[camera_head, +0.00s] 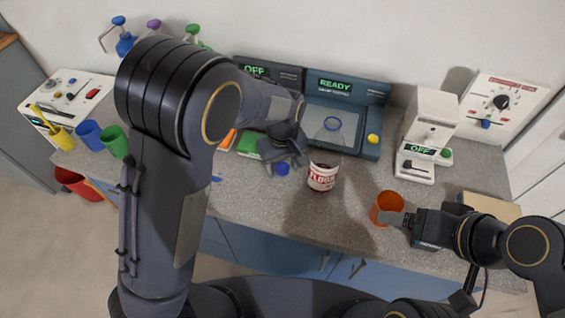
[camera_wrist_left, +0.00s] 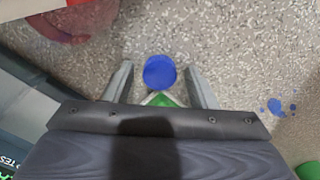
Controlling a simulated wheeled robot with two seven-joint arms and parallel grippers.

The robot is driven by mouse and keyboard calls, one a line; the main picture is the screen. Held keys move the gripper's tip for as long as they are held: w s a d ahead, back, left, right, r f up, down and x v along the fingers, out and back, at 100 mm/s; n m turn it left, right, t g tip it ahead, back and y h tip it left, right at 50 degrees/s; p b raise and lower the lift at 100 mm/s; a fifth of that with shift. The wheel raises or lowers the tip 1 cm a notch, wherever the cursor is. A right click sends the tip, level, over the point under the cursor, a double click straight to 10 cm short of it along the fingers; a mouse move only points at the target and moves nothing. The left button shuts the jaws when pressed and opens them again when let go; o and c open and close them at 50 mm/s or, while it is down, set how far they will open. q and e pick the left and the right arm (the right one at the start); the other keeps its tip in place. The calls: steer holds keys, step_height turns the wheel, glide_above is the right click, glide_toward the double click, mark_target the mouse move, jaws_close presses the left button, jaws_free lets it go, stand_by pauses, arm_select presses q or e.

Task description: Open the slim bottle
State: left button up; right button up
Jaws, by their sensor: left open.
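A blue round cap (camera_head: 282,169) shows on the counter just below my left gripper (camera_head: 287,162); I take it for the slim bottle's top. In the left wrist view the blue round top (camera_wrist_left: 160,72) is seen from straight above, between the two fingertips of my left gripper (camera_wrist_left: 160,75). The fingers are open, with a gap on each side of it. The bottle's body is hidden beneath the top. My right gripper (camera_head: 392,218) is at the right, overlapping an orange cup (camera_head: 385,203); whether its fingers are apart does not show clearly.
A white and red flour tin (camera_head: 322,177) stands just right of the blue cap. Behind are a panel reading READY (camera_head: 346,88) and a white machine reading OFF (camera_head: 428,125). Blue (camera_head: 89,134) and green (camera_head: 114,141) cups stand left. Blue spots (camera_wrist_left: 278,107) mark the counter.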

mark_target(282, 167)
arm_select(q)
steer(key=shift+r, duration=0.2)
step_height(282, 167, up, 12)
steer(key=s+a+r+m+t+h, duration=0.15)
steer(key=s+a+r+h, duration=0.3)
steer(key=s+a, duration=0.7)
steer(key=s+a+f+m+t, duration=0.2)
steer(key=s+a+t, duration=0.2)
steer(key=s, duration=0.5)
steer(key=shift+s+a+y, duration=0.2)
steer(key=shift+a+y, duration=0.15)
steer(key=shift+a, duration=0.15)
